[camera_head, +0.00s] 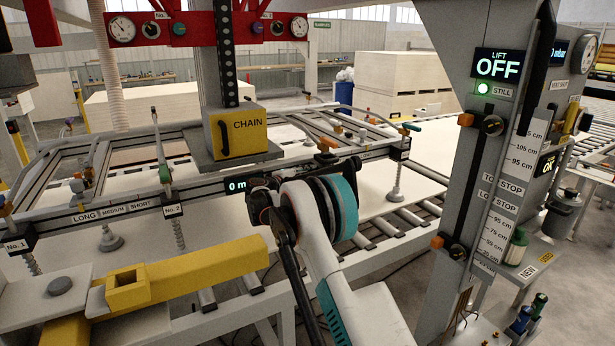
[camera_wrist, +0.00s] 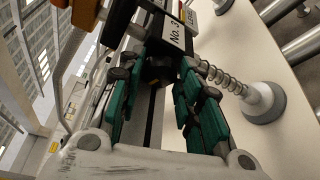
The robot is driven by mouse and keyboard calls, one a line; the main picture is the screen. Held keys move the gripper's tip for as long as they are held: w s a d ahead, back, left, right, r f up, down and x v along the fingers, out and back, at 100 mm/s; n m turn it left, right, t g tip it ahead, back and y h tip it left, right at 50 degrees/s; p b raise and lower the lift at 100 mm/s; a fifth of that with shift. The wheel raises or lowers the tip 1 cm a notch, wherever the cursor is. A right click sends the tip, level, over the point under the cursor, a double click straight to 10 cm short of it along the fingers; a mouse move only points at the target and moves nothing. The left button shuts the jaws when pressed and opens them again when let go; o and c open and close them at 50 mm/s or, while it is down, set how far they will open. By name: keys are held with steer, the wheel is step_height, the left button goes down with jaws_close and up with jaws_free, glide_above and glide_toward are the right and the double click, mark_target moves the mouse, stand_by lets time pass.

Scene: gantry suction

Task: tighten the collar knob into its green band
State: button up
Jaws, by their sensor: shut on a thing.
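In the wrist view, my gripper (camera_wrist: 161,78) has its two green-padded fingers closed about a small dark knob (camera_wrist: 158,69), which I take for the collar knob. The knob sits on the dark rail beneath a white label (camera_wrist: 175,32) reading "No. 3". No green band can be made out on it; the fingers cover its sides. In the head view, my gripper (camera_head: 265,198) is at the front rail of the suction frame (camera_head: 190,190), right of the "No. 2" label. My wrist largely hides the fingertips and the knob there.
A spring-mounted suction cup (camera_wrist: 264,102) stands close right of my fingers, over a pale panel (camera_wrist: 225,45). The yellow chain box (camera_head: 237,133) hangs behind. The lift column (camera_head: 462,190), its display reading OFF, stands to the right. A yellow beam (camera_head: 200,269) lies front left.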

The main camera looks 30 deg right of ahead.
stand_by(0.4)
steer(key=o, duration=1.1)
steer(key=shift+c, duration=0.2)
steer(key=f+v, duration=0.1)
steer(key=v, duration=0.6)
steer(key=shift+s+a+r, duration=0.15)
steer(key=shift+a+r, duration=0.05)
steer(key=shift+r, duration=0.25)
